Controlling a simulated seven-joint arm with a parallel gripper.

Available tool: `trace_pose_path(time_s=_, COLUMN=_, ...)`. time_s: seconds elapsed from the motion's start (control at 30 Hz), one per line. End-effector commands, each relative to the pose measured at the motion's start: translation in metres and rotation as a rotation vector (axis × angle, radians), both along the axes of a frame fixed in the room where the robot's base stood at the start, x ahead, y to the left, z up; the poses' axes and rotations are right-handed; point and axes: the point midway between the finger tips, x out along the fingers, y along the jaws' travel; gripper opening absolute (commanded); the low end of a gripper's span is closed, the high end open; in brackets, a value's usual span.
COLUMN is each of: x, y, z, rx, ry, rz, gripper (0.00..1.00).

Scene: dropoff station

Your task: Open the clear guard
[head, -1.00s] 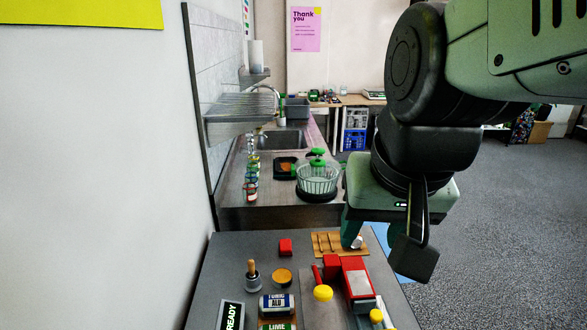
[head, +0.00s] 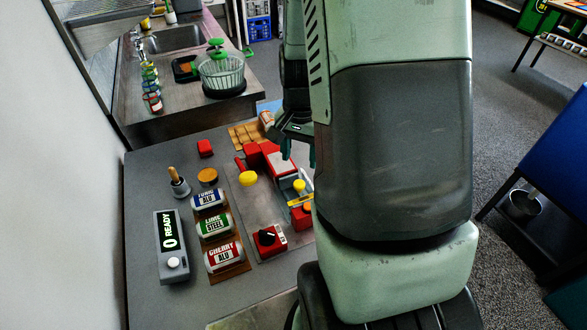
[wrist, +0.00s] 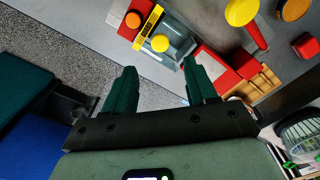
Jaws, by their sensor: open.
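The press-like machine has a red body (head: 281,163) and stands on a grey plate. What looks like the clear guard (wrist: 180,50) is a pale see-through part around a grey recess beside the red block, with a yellow knob (wrist: 160,43) at it. In the head view the guard area (head: 287,184) is small and partly hidden by my arm; the same yellow knob (head: 299,186) shows there. My gripper (wrist: 158,76) is open and empty, its two green fingers apart and pointing toward the guard and knob without visible contact. In the head view my gripper (head: 299,154) is partly hidden.
A yellow-ended red lever (head: 248,178) is left of the machine. A red dial box (head: 269,239), labelled cans (head: 214,225) and a READY display (head: 170,243) stand nearby. A wooden rack (head: 245,134) lies behind.

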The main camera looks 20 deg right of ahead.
Motion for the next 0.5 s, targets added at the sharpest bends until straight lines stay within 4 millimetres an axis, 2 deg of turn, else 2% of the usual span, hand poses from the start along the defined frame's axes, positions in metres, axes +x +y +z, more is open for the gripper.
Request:
trace_pose_path(time_s=0.1, x=-0.001, y=0.0, z=-0.024, rx=0.002, ry=0.006, rz=0.0, gripper=0.57)
trace_pose_path(time_s=0.3, x=-0.001, y=0.001, z=-0.061, rx=0.002, ry=0.005, rz=0.001, gripper=0.57)
trace_pose_path(time_s=0.5, x=-0.001, y=0.0, z=-0.083, rx=0.001, ry=0.002, rz=0.001, gripper=0.57)
